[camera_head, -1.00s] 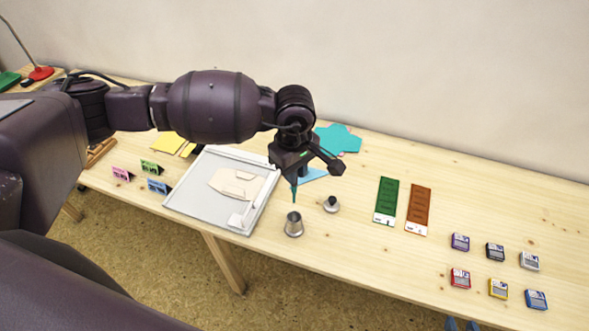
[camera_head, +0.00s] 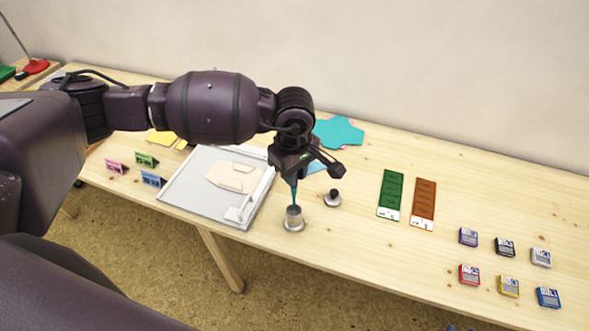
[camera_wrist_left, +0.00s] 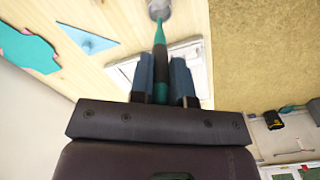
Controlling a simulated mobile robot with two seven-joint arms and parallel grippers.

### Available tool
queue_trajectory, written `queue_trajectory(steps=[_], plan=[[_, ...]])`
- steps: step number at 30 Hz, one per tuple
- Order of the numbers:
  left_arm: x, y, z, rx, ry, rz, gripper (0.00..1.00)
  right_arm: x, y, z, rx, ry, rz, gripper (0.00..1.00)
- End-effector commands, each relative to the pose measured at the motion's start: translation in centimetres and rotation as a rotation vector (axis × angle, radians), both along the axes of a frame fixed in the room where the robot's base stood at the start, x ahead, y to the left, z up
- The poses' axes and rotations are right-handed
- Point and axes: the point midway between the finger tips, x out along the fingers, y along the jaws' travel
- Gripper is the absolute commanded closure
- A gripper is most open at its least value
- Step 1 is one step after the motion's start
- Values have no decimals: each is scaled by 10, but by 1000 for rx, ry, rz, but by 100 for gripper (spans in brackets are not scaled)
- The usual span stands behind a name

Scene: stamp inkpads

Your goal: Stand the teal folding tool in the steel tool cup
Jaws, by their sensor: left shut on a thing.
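The steel tool cup (camera_head: 293,218) stands upright near the table's front edge. My left gripper (camera_head: 297,177) is above it, shut on the teal folding tool (camera_head: 294,194), which hangs upright below the fingers. The tool's lower end meets the cup's mouth and seems to be just inside the rim; its depth is hard to tell. In the left wrist view, the tool (camera_wrist_left: 159,36) runs between the two fingers toward the cup (camera_wrist_left: 160,8), which is cut by the frame edge. My right gripper is out of view.
A small steel piece with a dark knob (camera_head: 333,198) stands close right of the cup. A grey tray (camera_head: 190,199) holding cream card lies left. Green (camera_head: 391,193) and brown (camera_head: 424,202) strips and several inkpads (camera_head: 468,274) lie right. Teal card (camera_head: 338,132) lies behind.

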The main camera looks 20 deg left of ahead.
Motion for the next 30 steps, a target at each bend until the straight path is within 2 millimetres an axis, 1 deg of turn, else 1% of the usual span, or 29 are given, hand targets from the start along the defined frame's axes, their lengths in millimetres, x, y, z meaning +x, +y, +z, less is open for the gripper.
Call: queue_trajectory(steps=[1,6,14,21,30], plan=[[0,0,-7,0,2,0,100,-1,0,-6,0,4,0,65],[0,0,-17,1,1,0,100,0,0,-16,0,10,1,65],[0,0,-34,0,2,0,100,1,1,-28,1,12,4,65],[0,0,-49,-1,3,-1,100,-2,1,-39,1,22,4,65],[0,0,-65,0,1,0,100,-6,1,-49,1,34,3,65]])
